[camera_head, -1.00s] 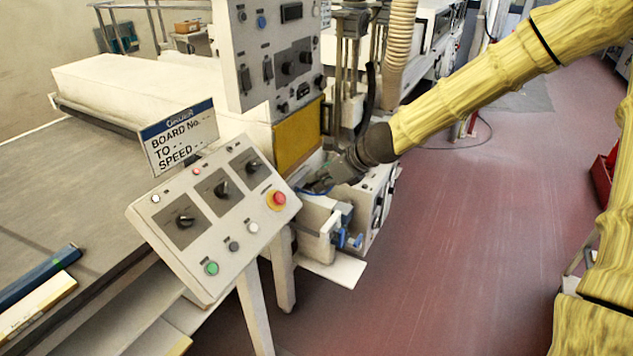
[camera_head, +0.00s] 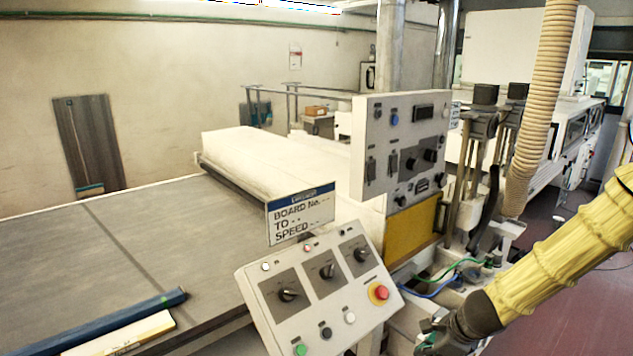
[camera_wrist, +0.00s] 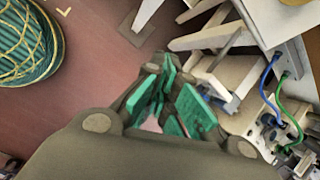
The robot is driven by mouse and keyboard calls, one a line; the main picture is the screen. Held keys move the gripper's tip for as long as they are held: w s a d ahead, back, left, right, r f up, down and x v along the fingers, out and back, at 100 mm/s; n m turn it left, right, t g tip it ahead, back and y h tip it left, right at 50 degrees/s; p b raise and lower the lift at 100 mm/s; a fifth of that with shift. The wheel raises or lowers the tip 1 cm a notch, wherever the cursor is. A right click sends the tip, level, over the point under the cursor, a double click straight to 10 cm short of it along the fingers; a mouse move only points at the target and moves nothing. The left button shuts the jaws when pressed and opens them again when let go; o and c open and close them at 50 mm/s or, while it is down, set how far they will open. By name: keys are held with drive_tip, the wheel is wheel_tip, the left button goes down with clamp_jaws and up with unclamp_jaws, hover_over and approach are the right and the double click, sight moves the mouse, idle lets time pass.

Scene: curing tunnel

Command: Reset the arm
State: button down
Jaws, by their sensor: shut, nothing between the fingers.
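My gripper (camera_head: 432,338) is at the lower right of the head view, at the end of my yellow-sleeved arm, beside the tilted control panel (camera_head: 318,300). In the wrist view my gripper (camera_wrist: 168,88) shows green finger pads close together, with no object held between them. It hangs above the reddish floor (camera_wrist: 90,80), next to the machine's lower white parts (camera_wrist: 222,72). Part of the gripper is cut off or hidden by the arm in the head view.
A blue and a green cable (camera_wrist: 280,100) run along the machine close to my gripper. The panel has a red stop button (camera_head: 381,292). A grey table (camera_head: 130,255) lies left; a ribbed duct (camera_head: 540,110) hangs right.

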drive_tip(key=s+f+n+g+h, duration=0.25)
drive_tip(key=s+f+n, duration=0.45)
drive_tip(key=s+f, duration=0.5)
drive_tip(key=s+a+f+n+g+b, duration=0.1)
drive_tip(key=s+a+f+n, duration=0.1)
drive_tip(key=s+f+n, duration=0.5)
drive_tip(key=s+a+f+n+b, duration=0.1)
drive_tip(key=s+a+f+n, duration=0.1)
drive_tip(key=s+f+n, duration=0.6)
drive_tip(key=s+f, duration=0.1)
drive_tip(key=s, duration=0.6)
drive_tip(key=shift+s+a+n+g+h, duration=0.25)
drive_tip(key=shift+a+n+g+h, duration=0.05)
drive_tip(key=shift+a+g+h, duration=0.05)
